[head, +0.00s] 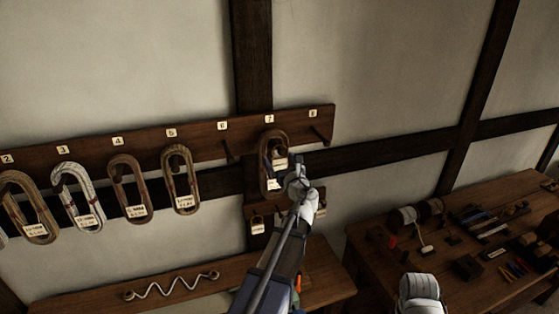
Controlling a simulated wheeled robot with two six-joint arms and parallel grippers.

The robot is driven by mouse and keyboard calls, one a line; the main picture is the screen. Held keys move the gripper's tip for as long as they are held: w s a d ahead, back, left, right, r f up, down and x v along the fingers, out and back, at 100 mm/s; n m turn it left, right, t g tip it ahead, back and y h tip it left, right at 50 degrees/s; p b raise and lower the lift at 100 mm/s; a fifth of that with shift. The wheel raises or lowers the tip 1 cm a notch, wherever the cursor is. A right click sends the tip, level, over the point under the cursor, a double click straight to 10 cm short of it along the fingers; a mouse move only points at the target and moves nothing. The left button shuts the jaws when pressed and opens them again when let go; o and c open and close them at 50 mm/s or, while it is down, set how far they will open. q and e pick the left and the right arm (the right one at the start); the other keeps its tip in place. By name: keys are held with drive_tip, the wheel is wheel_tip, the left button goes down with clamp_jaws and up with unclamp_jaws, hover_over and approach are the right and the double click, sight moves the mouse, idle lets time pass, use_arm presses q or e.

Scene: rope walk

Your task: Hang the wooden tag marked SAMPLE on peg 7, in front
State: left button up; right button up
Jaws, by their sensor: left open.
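Peg 7 is under the number plate 7 (269,118) on the dark pegboard, and its tip is hard to make out. A brown rope coil (265,165) hangs there with a white paper label (275,184). A small pale tan tag (280,162) shows in front of the coil's upper part; it looks like the wooden tag, but its marking is too small to read. My left gripper (298,177) is open, just right of and below that tag. I cannot tell whether they touch. My right gripper is not clearly in view.
Peg 6 (229,150) and peg 8 (319,135) are bare on either side. Labelled coils hang at left, the nearest on peg 5 (181,180). A small tag (257,225) hangs on a lower board. A wavy rope (170,287) lies below; a tool-covered bench (375,270) stands at right.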

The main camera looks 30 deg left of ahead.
use_arm(q)
drive_tip(key=v, duration=0.7)
drive_tip(key=shift+s, duration=0.1)
drive_tip(key=s+d+f+n+g+h+b, duration=0.25)
drive_tip(key=d+f+n, duration=0.25)
drive_tip(key=f, duration=0.3)
drive_tip(key=s+d+f+n+g+h+b, duration=0.1)
drive_tip(key=s+d+f+n+g+b, duration=0.15)
drive_tip(key=d+f+n+b, duration=0.4)
drive_tip(key=s+d+f+n+g+h+b, duration=0.1)
drive_tip(key=s+d+f+n+h, duration=0.2)
drive_tip(key=f, duration=0.7)
drive_tip(key=s+d+f+n+g+h+b, duration=0.3)
drive_tip(key=s+d+f, duration=0.3)
drive_tip(key=s+d, duration=0.2)
drive_tip(key=s+d+f+n+g+h+b, duration=0.2)
drive_tip(key=s+d+f+n+h+b, duration=0.1)
drive_tip(key=s+d+f, duration=0.4)
drive_tip(key=d+n, duration=0.1)
drive_tip(key=d, duration=0.2)
drive_tip(key=shift+s+d+f+n+g, duration=0.25)
drive_tip(key=shift+s+n+g, duration=0.1)
drive_tip(key=shift+s+g, duration=0.05)
